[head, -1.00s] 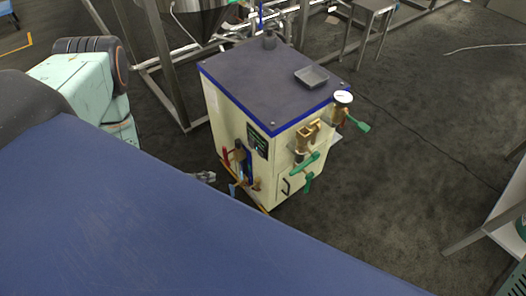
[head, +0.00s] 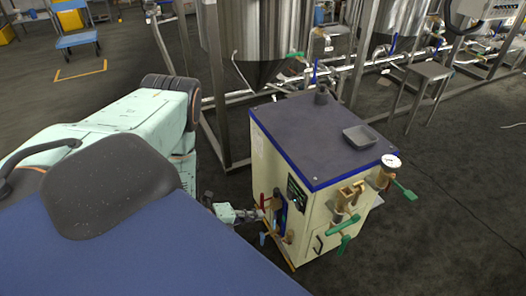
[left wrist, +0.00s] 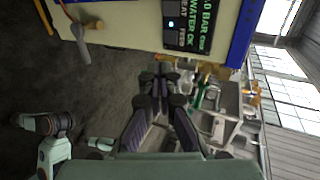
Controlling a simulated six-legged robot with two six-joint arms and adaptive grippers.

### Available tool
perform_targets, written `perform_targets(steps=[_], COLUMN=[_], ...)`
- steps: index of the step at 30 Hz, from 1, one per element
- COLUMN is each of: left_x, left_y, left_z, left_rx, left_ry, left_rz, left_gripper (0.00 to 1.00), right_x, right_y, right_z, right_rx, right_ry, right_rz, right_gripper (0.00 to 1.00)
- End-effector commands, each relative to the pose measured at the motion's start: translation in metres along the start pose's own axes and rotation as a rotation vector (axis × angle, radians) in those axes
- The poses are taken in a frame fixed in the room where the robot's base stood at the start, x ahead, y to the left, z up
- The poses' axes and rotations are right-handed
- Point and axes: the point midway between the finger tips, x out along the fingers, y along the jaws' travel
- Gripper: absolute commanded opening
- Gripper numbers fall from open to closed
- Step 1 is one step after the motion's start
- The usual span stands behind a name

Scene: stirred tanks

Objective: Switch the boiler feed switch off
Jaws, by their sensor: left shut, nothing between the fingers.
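The boiler (head: 270,145) is a cream cabinet with a dark top edged in blue. Its dark control panel (head: 297,190) is on the left face. In the left wrist view the panel (left wrist: 190,25) shows green text, "WATER OK", and the white labels "HEAT" and "FEED" at its left. I cannot make out the position of the feed switch. My left gripper (head: 260,214) is shut and empty, beside the boiler's left face, left of and below the panel. Its fingertips (left wrist: 164,68) show just below the panel in the left wrist view. My right gripper is not in view.
A red-handled valve (head: 262,201) and a blue handle (head: 263,238) sit close to my left gripper. Green-handled valves (head: 345,224) and a gauge (head: 391,162) are on the boiler's right face. A grey tray (head: 360,137) lies on top. Steel tanks (head: 250,40) stand behind.

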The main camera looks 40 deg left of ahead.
Motion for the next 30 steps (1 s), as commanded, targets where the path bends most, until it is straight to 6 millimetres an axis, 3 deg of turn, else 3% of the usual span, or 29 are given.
perform_targets(steps=[3,13,15,21,30], left_x=[0.027,0.085,0.094,0.111,0.115], left_y=[0.002,0.002,-0.006,-0.018,-0.022], left_z=[-0.001,-0.001,0.000,-0.001,0.000], left_rx=[0.003,0.003,0.002,0.001,-0.001], left_ry=[0.004,0.004,0.002,0.002,0.001], left_rz=[-0.003,-0.002,-0.005,-0.002,0.000], left_gripper=[0.00,0.00,0.00,0.00,0.00], right_x=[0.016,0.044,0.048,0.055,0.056], right_y=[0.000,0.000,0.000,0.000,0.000], right_z=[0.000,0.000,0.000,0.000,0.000], right_rx=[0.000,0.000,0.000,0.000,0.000], right_ry=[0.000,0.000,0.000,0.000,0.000], right_rz=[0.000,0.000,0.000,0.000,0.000], right_gripper=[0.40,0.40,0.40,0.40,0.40])
